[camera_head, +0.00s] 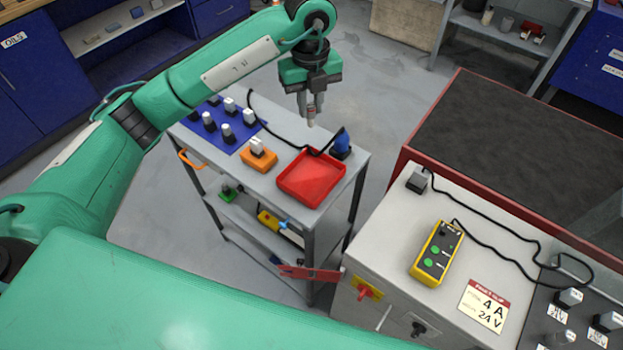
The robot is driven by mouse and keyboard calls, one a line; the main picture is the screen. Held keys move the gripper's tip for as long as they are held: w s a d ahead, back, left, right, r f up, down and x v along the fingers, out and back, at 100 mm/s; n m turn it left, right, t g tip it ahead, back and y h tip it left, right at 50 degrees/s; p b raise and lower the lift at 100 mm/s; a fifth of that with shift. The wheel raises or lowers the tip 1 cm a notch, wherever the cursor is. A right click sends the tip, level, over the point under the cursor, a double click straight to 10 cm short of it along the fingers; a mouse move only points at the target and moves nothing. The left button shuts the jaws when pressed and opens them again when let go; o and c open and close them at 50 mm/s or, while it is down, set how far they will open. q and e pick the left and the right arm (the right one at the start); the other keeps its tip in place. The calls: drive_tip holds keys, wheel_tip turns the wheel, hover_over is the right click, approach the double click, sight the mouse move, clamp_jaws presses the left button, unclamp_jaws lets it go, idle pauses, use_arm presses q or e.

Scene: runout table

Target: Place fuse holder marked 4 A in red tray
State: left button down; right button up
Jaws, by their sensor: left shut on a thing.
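The red tray (286,190) sits on the right end of the grey cart top and looks empty. My left gripper (311,108) is above and behind the tray in the picture, pointing down. It is shut on a small light-coloured fuse holder (311,119), mostly hidden by the fingers; I cannot read its marking. Several fuse holders with white or grey tops (227,131) stand on the blue mat (218,143) at the cart's left. My right gripper is not in view.
A black cable runs across the cart to a blue-topped device (341,143) behind the tray.

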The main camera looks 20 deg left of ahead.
use_arm(q)
drive_tip(key=shift+w+n, duration=0.1)
drive_tip(key=shift+n, duration=0.7)
drive_tip(key=shift+d+f, duration=0.1)
drive_tip(key=shift+f, duration=0.15)
wheel_tip(320, 180, down, 19)
drive_tip(key=p, duration=0.5)
drive_tip(key=shift+f+p, duration=0.2)
drive_tip(key=shift+p, duration=0.1)
drive_tip(key=shift+f, duration=0.1)
drive_tip(key=c, duration=1.3)
unclamp_jaws()
